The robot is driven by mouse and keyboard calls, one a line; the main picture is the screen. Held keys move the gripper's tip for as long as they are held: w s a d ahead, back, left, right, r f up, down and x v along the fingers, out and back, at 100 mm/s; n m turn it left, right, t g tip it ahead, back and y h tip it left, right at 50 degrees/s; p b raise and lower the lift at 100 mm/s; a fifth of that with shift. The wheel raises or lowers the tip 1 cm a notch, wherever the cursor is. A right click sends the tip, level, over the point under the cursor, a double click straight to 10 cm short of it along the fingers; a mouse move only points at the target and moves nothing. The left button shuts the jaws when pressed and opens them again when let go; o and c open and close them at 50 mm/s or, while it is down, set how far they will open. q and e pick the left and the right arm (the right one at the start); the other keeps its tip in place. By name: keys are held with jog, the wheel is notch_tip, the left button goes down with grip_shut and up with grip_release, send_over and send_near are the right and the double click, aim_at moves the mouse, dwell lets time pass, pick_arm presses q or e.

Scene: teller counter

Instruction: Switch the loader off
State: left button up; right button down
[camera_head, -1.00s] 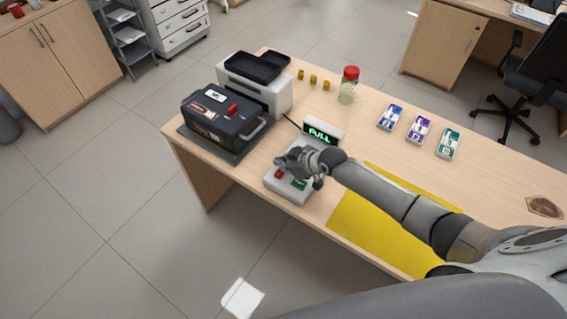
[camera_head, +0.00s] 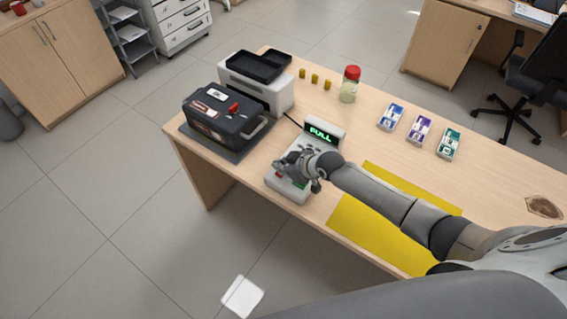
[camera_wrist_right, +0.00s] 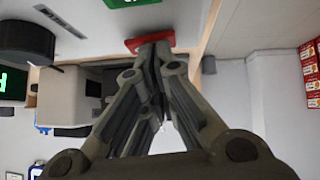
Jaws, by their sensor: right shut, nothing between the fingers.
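The loader control box (camera_head: 290,188) is light grey and sits near the desk's front edge. Its raised display (camera_head: 321,134) reads FULL in green letters. My right gripper (camera_head: 280,174) is over the box, shut and empty, hiding much of the button panel. In the right wrist view the closed fingertips (camera_wrist_right: 152,48) are at the red button (camera_wrist_right: 150,41), seemingly touching it. The green button (camera_wrist_right: 128,3) is beside it at the top edge. A dark case (camera_head: 220,120) with a red latch stands on a dark mat, left of the box. My left gripper is not in view.
A white machine with a black tray (camera_head: 258,66) stands behind the case. Several small yellow pieces (camera_head: 315,79) and a red-lidded jar (camera_head: 349,85) are at the back. Banded note packs (camera_head: 419,130) lie to the right. A yellow mat (camera_head: 365,235) lies under my right arm.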

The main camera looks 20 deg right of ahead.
jog(key=shift+r+p, duration=0.5)
jog(key=r+p, duration=0.3)
jog(key=shift+s+a+r, duration=0.1)
jog(key=shift+a+r, duration=0.05)
jog(key=shift+a, duration=0.05)
jog(key=shift+s+d, duration=0.15)
jog(key=shift+s, duration=0.15)
jog(key=b+v, duration=0.2)
jog(key=v, duration=0.7)
jog(key=shift+r, duration=0.2)
jog(key=shift+d, duration=0.1)
